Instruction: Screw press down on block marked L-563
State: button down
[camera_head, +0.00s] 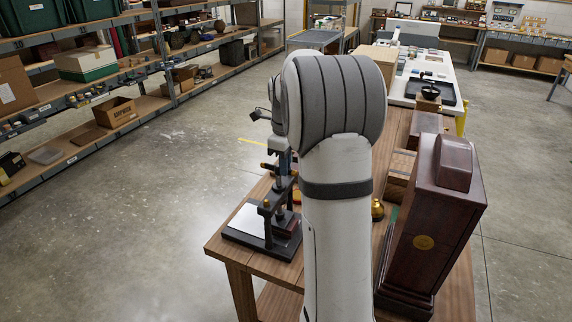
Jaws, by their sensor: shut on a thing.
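My gripper (282,163) points down at the top of the press and is shut on the press handle (266,166); my own arm hides part of this. A dark reddish block (288,228) sits low in the press, partly hidden by my arm. Its marking L-563 cannot be read. A white sheet (247,219) lies on the left part of the base.
A tall dark wooden clock case (436,220) stands on the table (226,251) to the right of my arm. A small brass item (377,209) is between them. Shelving (155,70) with boxes lines the left. Open concrete floor (150,190) lies left of the table.

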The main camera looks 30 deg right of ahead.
jog(key=m, duration=0.2)
jog(key=a+m, duration=0.1)
jog(key=m, duration=0.1)
jog(key=shift+r, duration=0.1)
jog(key=shift+a+r+m, duration=0.1)
jog(key=shift+m, duration=0.8)
jog(key=shift+r, duration=0.1)
jog(key=c, duration=1.9)
grip_release()
jog(key=o, duration=0.3)
jog(key=shift+w, duration=0.25)
jog(key=shift+o, duration=1.4)
jog(key=shift+s+f, duration=0.15)
jog(key=shift+f, duration=0.1)
notch_tip(320, 180, up, 8)
jog(key=shift+b, duration=0.4)
jog(key=shift+o, duration=0.3)
